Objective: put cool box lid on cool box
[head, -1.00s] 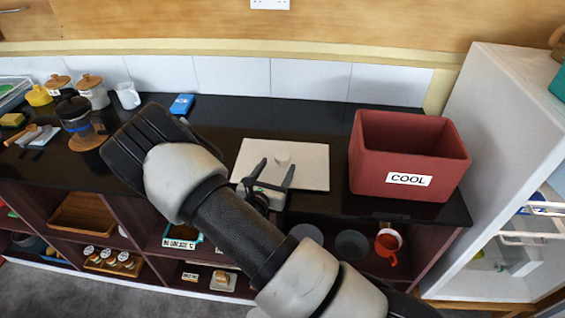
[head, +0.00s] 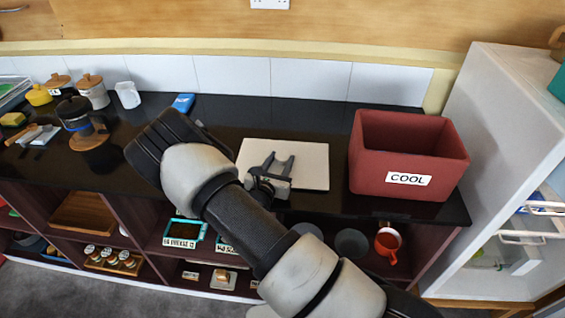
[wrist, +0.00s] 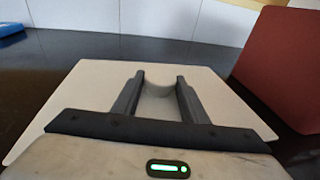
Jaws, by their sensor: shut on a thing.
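The cool box (head: 372,172) is a red open-topped box labelled COOL, standing on the black counter right of my gripper; its red side also shows in the wrist view (wrist: 284,65). The cool box lid (head: 311,163) is a flat pale square panel on the counter, left of the box. In the wrist view the lid (wrist: 85,95) spreads out under and ahead of the fingers. My gripper (head: 277,163) is over the lid, shut on its round pale knob (wrist: 157,92), which sits between the two dark fingers. The lid looks flat on the counter.
A blue packet (head: 183,103) lies at the back left of the counter. A coffee press (head: 77,115), jars (head: 92,90) and a white jug (head: 128,95) stand farther left. A white fridge (head: 500,130) stands open at the right. Shelves below hold a red mug (head: 388,244).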

